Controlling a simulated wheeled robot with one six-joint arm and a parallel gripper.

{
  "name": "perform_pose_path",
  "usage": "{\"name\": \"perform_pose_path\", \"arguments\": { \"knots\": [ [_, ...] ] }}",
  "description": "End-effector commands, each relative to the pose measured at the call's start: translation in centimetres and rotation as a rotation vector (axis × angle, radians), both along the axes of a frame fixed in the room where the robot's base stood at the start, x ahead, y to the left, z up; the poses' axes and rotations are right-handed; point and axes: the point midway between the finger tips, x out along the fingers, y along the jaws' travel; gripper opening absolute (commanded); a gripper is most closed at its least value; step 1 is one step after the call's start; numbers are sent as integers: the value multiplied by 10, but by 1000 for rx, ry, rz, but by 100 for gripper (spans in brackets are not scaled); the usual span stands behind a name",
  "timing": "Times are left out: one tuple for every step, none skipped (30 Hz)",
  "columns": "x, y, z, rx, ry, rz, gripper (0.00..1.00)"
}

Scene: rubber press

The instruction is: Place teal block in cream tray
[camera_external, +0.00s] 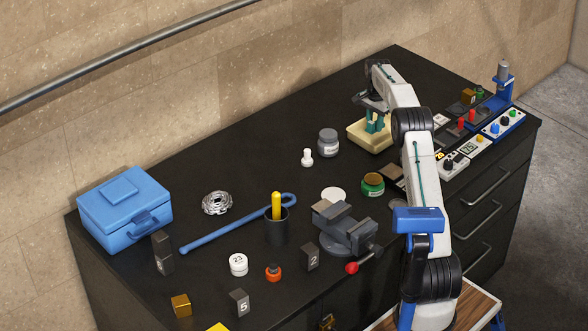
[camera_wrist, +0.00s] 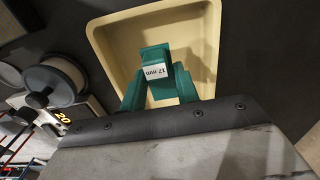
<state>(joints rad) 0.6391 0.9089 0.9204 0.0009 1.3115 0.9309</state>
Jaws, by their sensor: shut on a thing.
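The teal block (camera_wrist: 155,65) carries a white label reading "17 mm". It sits between the two teal fingers of my gripper (camera_wrist: 158,88), which is shut on it. The cream tray (camera_wrist: 103,42) lies behind the block in the wrist view, with its hollow around the block. In the external view my gripper (camera_external: 377,123) points down over the cream tray (camera_external: 366,146), with the fingertips inside its outline. I cannot tell whether the block touches the tray floor.
A grey jar (camera_external: 328,143) and a white pawn-like piece (camera_external: 307,158) stand left of the tray. A green jar (camera_external: 373,185) is in front. Control boxes (camera_external: 470,146) stand to the right. A vise (camera_external: 345,228) and black pen cup (camera_external: 277,228) are nearer the front.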

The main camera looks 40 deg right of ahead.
Motion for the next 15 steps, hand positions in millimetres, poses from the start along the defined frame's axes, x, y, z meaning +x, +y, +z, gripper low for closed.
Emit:
{"name": "perform_pose_path", "arguments": {
  "knots": [
    [0, 0, -4, 1, 1, 0, 3],
    [0, 0, -7, 1, 2, 0, 3],
    [-1, 1, -12, 2, 2, 0, 3],
    [0, 0, -17, 2, 2, 0, 3],
    [0, 0, -21, 1, 2, 0, 3],
    [0, 0, -27, 1, 2, 0, 3],
    [0, 0, -31, 1, 2, 0, 3],
    [0, 0, -34, 1, 1, 0, 3],
    [0, 0, -36, 0, 0, 0, 3],
    [0, 0, -36, 0, 0, 0, 3],
    [0, 0, -36, 0, 0, 0, 3],
    [0, 0, -36, 0, -1, 0, 3],
    [0, 0, -36, 0, 0, 0, 3],
    [0, 0, -36, 0, 0, 0, 3],
    [0, 0, -36, 0, 0, 0, 3]
  ]
}}
